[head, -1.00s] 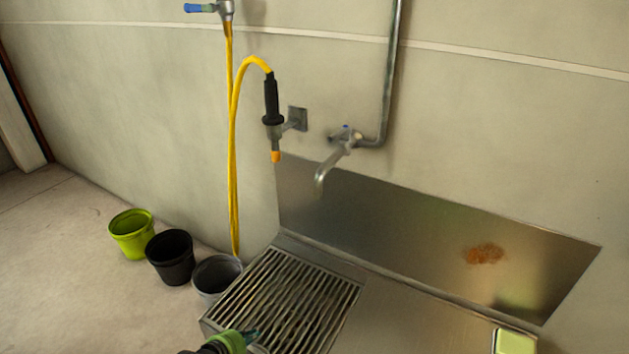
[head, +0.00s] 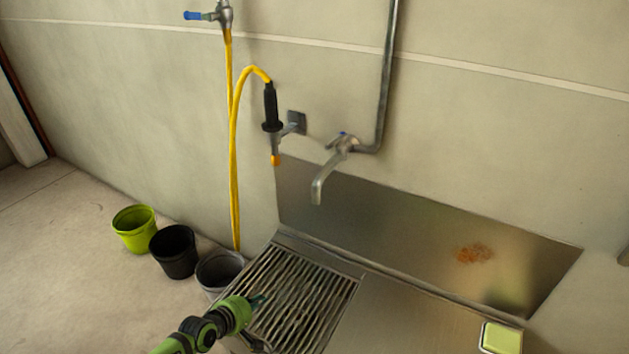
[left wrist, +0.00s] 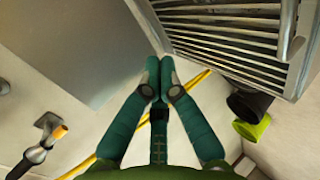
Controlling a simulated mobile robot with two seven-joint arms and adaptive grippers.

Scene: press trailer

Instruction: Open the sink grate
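The sink grate (head: 305,295), a rack of parallel metal bars, lies flat in the left part of the steel sink unit. In the left wrist view the grate (left wrist: 225,38) fills the upper right, with its rim close to my fingertips. My left gripper (head: 259,300) is above the left part of the grate in the head view. In the left wrist view its green fingers (left wrist: 160,66) are together at the tips, with nothing seen between them. Whether they touch the grate is unclear. My right gripper is not in view.
A steel tap (head: 325,175) hangs over the sink unit. A yellow hose (head: 234,150) hangs on the wall to the left. Lime (head: 134,230), black (head: 174,252) and grey (head: 218,272) pots stand left of the sink. A pale green block (head: 501,338) lies on the steel counter (head: 400,315).

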